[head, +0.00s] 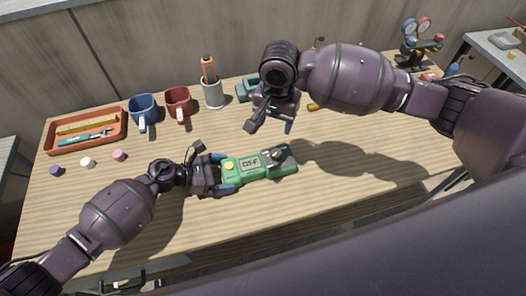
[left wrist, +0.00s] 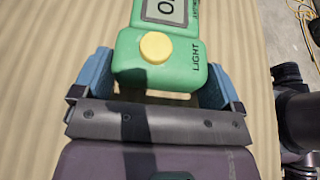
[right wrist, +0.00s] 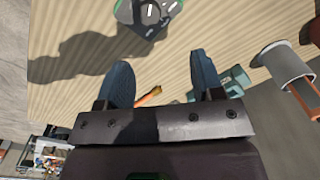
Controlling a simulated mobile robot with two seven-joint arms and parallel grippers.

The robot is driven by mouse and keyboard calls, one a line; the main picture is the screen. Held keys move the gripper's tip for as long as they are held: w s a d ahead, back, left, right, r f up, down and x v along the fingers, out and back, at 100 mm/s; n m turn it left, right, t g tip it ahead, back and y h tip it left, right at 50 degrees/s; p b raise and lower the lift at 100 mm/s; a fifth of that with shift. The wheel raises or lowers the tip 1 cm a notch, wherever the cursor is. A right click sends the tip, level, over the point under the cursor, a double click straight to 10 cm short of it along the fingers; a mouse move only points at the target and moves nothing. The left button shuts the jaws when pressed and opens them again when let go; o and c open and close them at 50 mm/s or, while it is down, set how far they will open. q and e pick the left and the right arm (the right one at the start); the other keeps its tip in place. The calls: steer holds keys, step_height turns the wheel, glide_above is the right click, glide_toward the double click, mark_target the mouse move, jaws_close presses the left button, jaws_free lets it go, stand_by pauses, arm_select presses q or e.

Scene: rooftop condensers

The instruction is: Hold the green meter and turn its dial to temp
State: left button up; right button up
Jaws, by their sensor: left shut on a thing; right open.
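The green meter (head: 249,165) lies on the wooden table, its display reading OFF. Its dark dial end (head: 281,158) points right in the head view, and the dial also shows at the top of the right wrist view (right wrist: 150,12). My left gripper (head: 222,174) is shut on the meter's other end, beside the yellow button (left wrist: 155,46) marked LIGHT. The blue fingers (left wrist: 160,82) sit on both sides of the green body. My right gripper (head: 270,127) is open and empty above the table, behind the dial end. The dial's pointer setting is too small to tell.
An orange tray (head: 62,149) with tools, a blue mug (head: 144,108), a red mug (head: 178,103) and a grey cup (head: 212,94) stand along the back left. A teal object (head: 245,87) lies behind my right gripper. The table's front and right are mostly clear.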

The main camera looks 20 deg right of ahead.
mark_target(277, 151)
steer(key=w+d+n+g+y, duration=0.1)
steer(key=w+n+g, duration=0.1)
steer(key=n, duration=1.2)
steer(key=w+d+n+g+y, duration=0.1)
steer(key=w+n+g, duration=0.1)
steer(key=n, duration=1.3)
steer(key=s+f+n, duration=0.1)
steer(key=f+n, duration=0.2)
steer(key=s+a+f+n, duration=0.1)
steer(key=s+f+n, duration=0.1)
steer(key=f+n, duration=0.1)
steer(key=s+f+n, duration=0.1)
steer(key=f+n, duration=0.3)
steer(key=shift+s+a+f, duration=0.15)
steer(key=shift+s+f, duration=0.2)
